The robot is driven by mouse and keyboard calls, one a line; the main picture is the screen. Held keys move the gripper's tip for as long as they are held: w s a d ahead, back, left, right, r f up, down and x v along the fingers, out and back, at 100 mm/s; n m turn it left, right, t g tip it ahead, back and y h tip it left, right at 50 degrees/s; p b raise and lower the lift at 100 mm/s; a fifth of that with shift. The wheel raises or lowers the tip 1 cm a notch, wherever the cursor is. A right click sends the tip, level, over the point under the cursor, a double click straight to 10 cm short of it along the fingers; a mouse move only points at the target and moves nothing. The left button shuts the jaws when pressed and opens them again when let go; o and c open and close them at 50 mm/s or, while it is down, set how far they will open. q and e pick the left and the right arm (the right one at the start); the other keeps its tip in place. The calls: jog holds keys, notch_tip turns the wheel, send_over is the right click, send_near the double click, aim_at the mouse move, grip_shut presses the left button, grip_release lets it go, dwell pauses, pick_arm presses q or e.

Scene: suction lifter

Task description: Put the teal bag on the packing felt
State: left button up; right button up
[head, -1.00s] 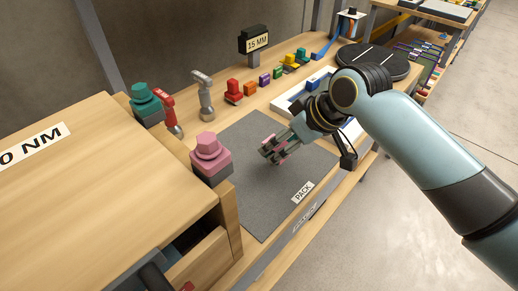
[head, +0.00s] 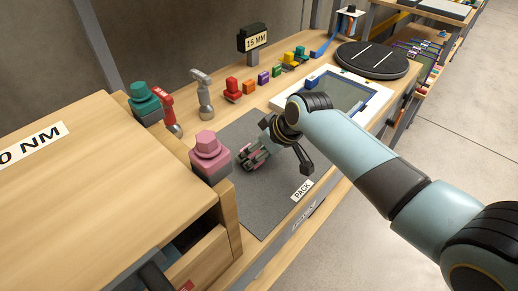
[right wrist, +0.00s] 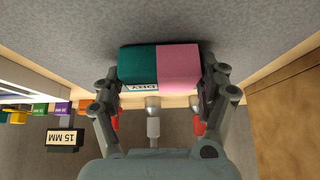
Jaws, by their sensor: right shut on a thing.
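The teal bag (right wrist: 137,62), a small block with a teal half, a pink half and a label reading DRY, sits between the fingers of my right gripper (right wrist: 161,72) in the right wrist view. One finger is at the teal end, the other at the pink end. In the head view my right gripper (head: 250,157) is low over the grey packing felt (head: 252,205), which carries a PACK label. The fingers mostly hide the bag there; only pink bits show. I cannot tell whether the bag touches the felt. My left gripper is not in view.
A white-framed tray (head: 376,100) and black turntable (head: 372,60) lie beyond. Small coloured pieces line the back. The felt's front part is clear.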

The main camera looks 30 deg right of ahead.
jog(key=o, duration=1.2)
jog(key=shift+f, duration=0.1)
jog(key=shift+s+d+r, duration=0.15)
jog(key=shift+s+r, duration=0.05)
jog(key=shift+r, duration=0.3)
jog(key=shift+p+v, duration=0.45)
jog(key=shift+v, duration=5.1)
